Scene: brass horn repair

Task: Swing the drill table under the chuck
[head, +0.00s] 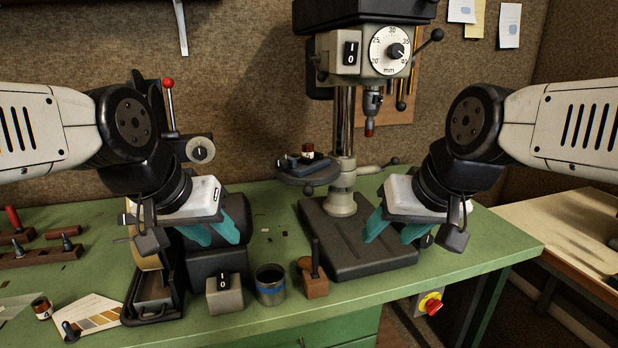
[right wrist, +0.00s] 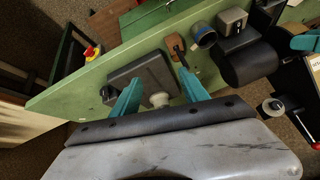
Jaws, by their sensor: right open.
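The drill press stands on the green bench in the head view. Its chuck (head: 372,104), with a red-tipped bit, hangs right of the steel column (head: 345,125). The round dark drill table (head: 308,171) is swung out left of the column, away from beneath the chuck. My left gripper (head: 217,241) is open and empty, left of the drill table.
A blue-banded cup (head: 270,287), a grey switch box (head: 225,294) and a wooden block with an upright handle (head: 315,279) stand along the bench front. A dark machine with a red-knobbed lever (head: 168,100) is behind my left arm. A red stop button (head: 431,305) is below the bench edge.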

